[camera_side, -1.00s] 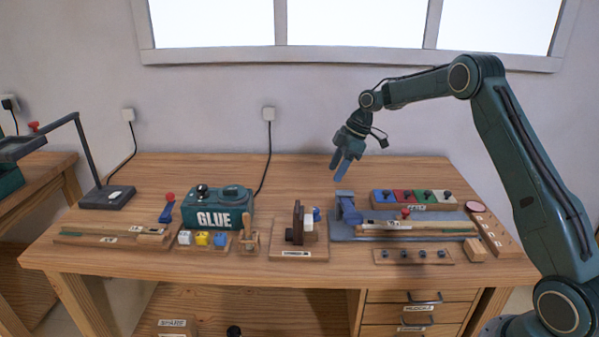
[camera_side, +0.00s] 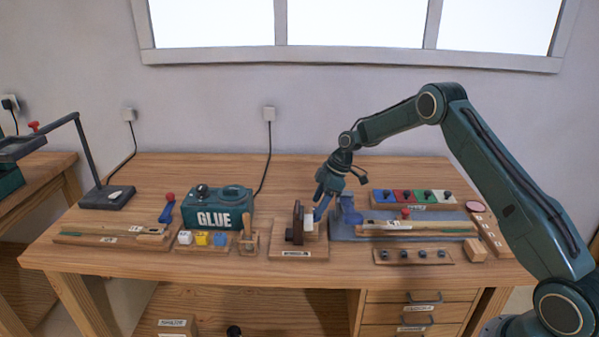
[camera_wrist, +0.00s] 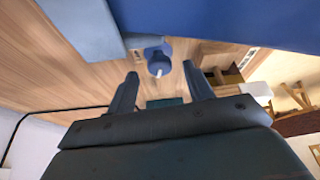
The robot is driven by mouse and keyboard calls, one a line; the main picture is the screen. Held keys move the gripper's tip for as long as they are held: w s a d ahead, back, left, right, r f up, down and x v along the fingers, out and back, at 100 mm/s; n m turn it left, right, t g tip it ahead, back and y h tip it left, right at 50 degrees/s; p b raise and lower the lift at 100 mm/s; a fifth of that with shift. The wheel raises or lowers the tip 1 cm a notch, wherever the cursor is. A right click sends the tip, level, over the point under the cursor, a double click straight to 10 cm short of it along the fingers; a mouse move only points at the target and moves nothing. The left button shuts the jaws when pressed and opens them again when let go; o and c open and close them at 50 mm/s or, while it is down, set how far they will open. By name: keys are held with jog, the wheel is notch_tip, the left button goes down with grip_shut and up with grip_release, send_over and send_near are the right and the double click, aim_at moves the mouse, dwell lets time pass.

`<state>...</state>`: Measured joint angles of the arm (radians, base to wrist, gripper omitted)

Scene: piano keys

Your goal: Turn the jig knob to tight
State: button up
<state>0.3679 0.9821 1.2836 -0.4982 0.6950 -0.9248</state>
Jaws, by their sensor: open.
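The jig (camera_side: 283,252) is a wooden base with a dark upright plate (camera_side: 298,222) and a pale block (camera_side: 309,224), standing at the middle front of the bench. In the wrist view a round blue knob (camera_wrist: 158,64) with a white pointer mark lies beyond the gap between my fingertips. In the side view the knob is mostly hidden by my fingers. My gripper (camera_side: 322,204) is open, pointing down just above the jig's right rear side. In the wrist view my gripper (camera_wrist: 160,77) has its two fingers apart with nothing between them. I cannot tell whether they touch the knob.
A blue clamp (camera_side: 349,211) on a blue board (camera_side: 341,234) stands close to the right of my gripper. The green glue machine (camera_side: 216,221) stands to the left. The bench behind the jig is clear.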

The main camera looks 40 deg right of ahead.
jog(key=shift+x, duration=0.9)
jog(key=c, duration=1)
jog(key=shift+o, duration=0.2)
jog(key=shift+m, duration=0.4)
jog(key=m, duration=0.2)
jog(key=m+t+h, duration=0.1)
jog(key=m, duration=0.1)
jog(key=shift+s+a, duration=0.15)
jog(key=shift+a, duration=0.1)
jog(key=shift+a+m+t+h, duration=0.15)
jog(key=shift+m+h, duration=0.3)
jog(key=shift+m, duration=0.55)
jog(key=shift+d+m+t+h, duration=0.15)
jog(key=shift+m+h, duration=0.3)
jog(key=shift+m, duration=0.55)
jog(key=shift+a, duration=0.1)
